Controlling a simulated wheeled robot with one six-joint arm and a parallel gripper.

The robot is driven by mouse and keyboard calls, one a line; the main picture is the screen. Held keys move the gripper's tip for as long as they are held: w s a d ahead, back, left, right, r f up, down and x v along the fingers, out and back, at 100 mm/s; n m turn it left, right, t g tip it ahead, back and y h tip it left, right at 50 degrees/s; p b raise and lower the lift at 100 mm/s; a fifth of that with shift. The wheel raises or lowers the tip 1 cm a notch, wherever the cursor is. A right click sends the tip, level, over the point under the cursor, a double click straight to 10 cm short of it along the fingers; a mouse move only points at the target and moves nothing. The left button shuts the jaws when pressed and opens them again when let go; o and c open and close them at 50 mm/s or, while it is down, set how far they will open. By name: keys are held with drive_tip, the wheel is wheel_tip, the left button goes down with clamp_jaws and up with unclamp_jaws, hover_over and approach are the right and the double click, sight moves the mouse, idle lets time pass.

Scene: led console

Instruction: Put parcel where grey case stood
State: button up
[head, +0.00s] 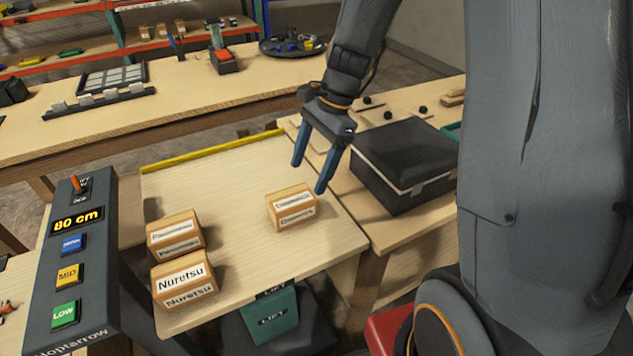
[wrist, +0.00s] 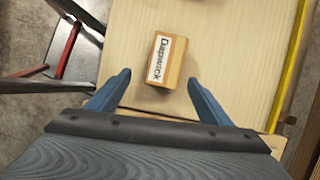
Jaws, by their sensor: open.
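Three cardboard parcels stand on the pale lift top. One parcel (head: 291,208) is alone at the right, its label hard to read; in the wrist view that parcel (wrist: 167,60) appears between my fingertips. A parcel labelled Nuretsu (head: 184,285) is at the front left, with another parcel (head: 175,237) just behind it. My gripper (head: 309,178) is open and empty, pointing down above the lone parcel; the exact gap is unclear. The dark grey case (head: 405,172), closed with a pale seam, stands on the wooden bench to the right.
The lift top (head: 235,185) has a yellow strip along its far edge and bare room behind the parcels. A lift console (head: 75,255) at the left reads 80 cm, with NIGH-like, MID and LOW buttons. Small black knobs (head: 388,114) are on the bench behind the case.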

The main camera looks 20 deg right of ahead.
drive_tip(key=s+d+n+t+h, duration=0.1)
drive_tip(key=s+d+n+h, duration=0.3)
drive_tip(key=s+n, duration=0.8)
drive_tip(key=d+r+n, duration=0.1)
drive_tip(key=n, duration=0.1)
drive_tip(key=shift+n+t, duration=0.4)
